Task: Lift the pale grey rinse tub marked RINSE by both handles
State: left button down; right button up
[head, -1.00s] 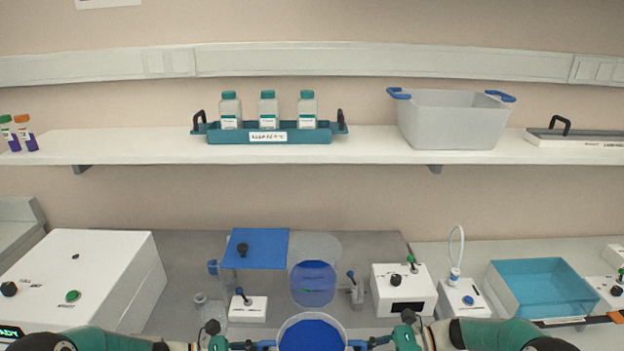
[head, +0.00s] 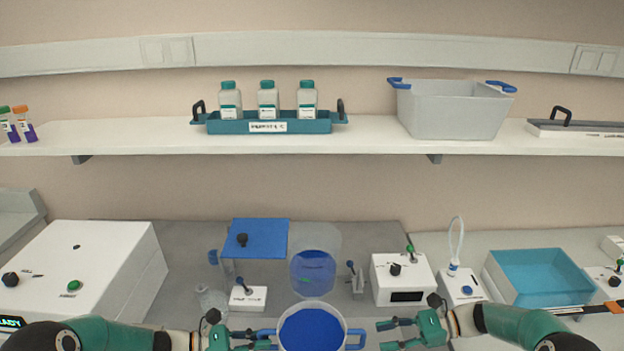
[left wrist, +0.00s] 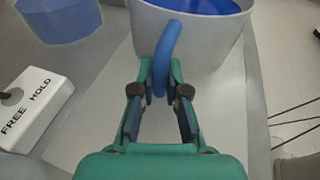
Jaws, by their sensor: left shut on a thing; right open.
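A pale grey round tub (head: 283,345) filled with blue liquid stands at the bottom middle of the head view. It has a blue handle on each side; no RINSE mark shows. My left gripper (head: 262,341) is shut on its left handle. In the left wrist view, my left gripper (left wrist: 160,85) has its fingers on either side of the blue handle (left wrist: 168,45), below the tub's wall (left wrist: 205,42). My right gripper (head: 388,335) is open and empty, to the right of and apart from the right handle (head: 356,340).
Behind the tub stands a clear vessel of blue liquid (head: 313,272). White boxes (head: 402,279) with knobs flank it, and a teal basin (head: 540,278) stands right. On the shelf above are a teal bottle tray (head: 225,126) and a grey rectangular bin (head: 455,112).

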jog(key=shift+v, duration=3.15)
